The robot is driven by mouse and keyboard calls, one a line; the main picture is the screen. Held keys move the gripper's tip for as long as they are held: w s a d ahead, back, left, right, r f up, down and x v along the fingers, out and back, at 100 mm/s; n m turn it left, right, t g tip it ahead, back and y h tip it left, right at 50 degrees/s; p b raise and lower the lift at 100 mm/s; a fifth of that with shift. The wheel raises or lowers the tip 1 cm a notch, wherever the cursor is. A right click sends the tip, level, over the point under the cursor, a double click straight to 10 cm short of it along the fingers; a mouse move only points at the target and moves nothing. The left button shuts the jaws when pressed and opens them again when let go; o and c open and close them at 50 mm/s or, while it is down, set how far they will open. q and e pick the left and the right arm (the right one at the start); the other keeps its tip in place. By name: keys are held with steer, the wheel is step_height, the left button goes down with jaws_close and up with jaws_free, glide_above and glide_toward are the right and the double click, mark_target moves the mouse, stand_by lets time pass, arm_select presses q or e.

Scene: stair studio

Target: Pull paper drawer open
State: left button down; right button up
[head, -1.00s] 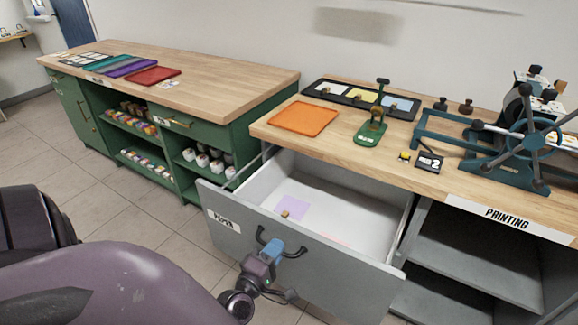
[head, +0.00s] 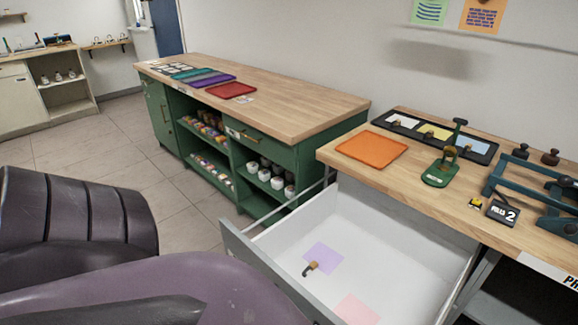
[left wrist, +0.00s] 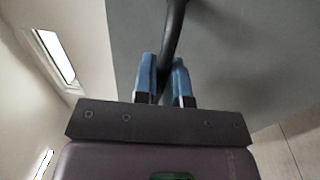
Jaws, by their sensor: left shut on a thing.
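The grey paper drawer (head: 262,262) stands well open below the wooden bench top, its white inside facing up. A lilac sheet (head: 323,257) and a pink sheet (head: 356,309) lie in it, with a small wood-and-dark tool (head: 311,267) at the lilac sheet. In the left wrist view, my left gripper (left wrist: 164,75) has its blue fingers shut on the dark curved handle (left wrist: 175,28) of the grey drawer front (left wrist: 235,50). In the head view the handle and left gripper are out of sight. My right gripper is in neither view.
On the bench are an orange tray (head: 371,147), a black tray of ink pads (head: 440,133), a green stamp device (head: 442,171) and a blue press (head: 530,187). A green cabinet (head: 270,147) stands left of the drawer. Tiled floor (head: 190,205) is free before it.

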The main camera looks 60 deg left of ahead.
arm_select(q)
steer(key=c, duration=1.2)
jaws_free()
steer(key=r+v, duration=0.1)
steer(key=v, duration=0.9)
steer(key=shift+s+d+f, duration=0.15)
steer(key=shift+s+f, duration=0.25)
steer(key=shift+f, duration=0.1)
